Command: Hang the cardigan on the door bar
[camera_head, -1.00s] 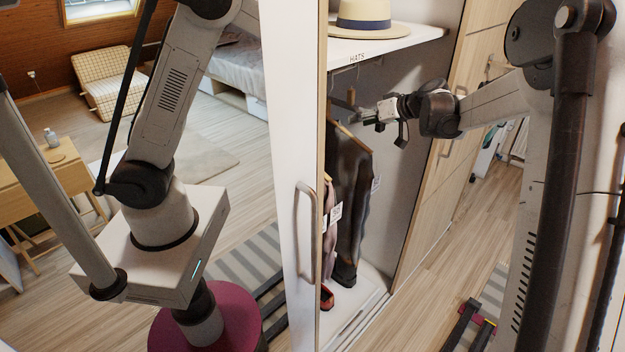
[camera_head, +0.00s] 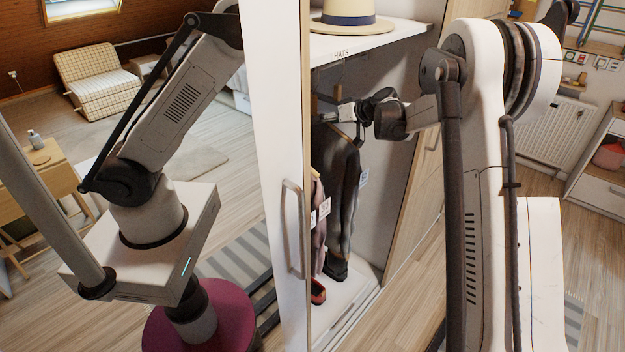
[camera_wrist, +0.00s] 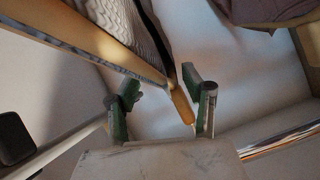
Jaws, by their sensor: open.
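My gripper (camera_head: 337,115) is inside the open wardrobe, just below the hat shelf and by the top of the hanging clothes. In the wrist view my gripper (camera_wrist: 160,103) is open, with its green-lined fingers apart. The end of a wooden hanger (camera_wrist: 181,103) reaches between them, close to the right finger. Grey ribbed knit (camera_wrist: 112,16), which looks like the cardigan, hangs by that hanger. A dark garment (camera_head: 340,185) with a white tag hangs below my gripper. I cannot tell which garment there is the cardigan. A vertical bar handle (camera_head: 291,230) is on the white door.
The white door (camera_head: 268,130) stands left of the wardrobe opening, the wooden side panel (camera_head: 413,185) right. A hat (camera_head: 350,14) sits on the shelf (camera_head: 385,43) above. A mauve garment (camera_wrist: 270,8) hangs nearby. Shoes (camera_head: 318,291) stand on the wardrobe floor.

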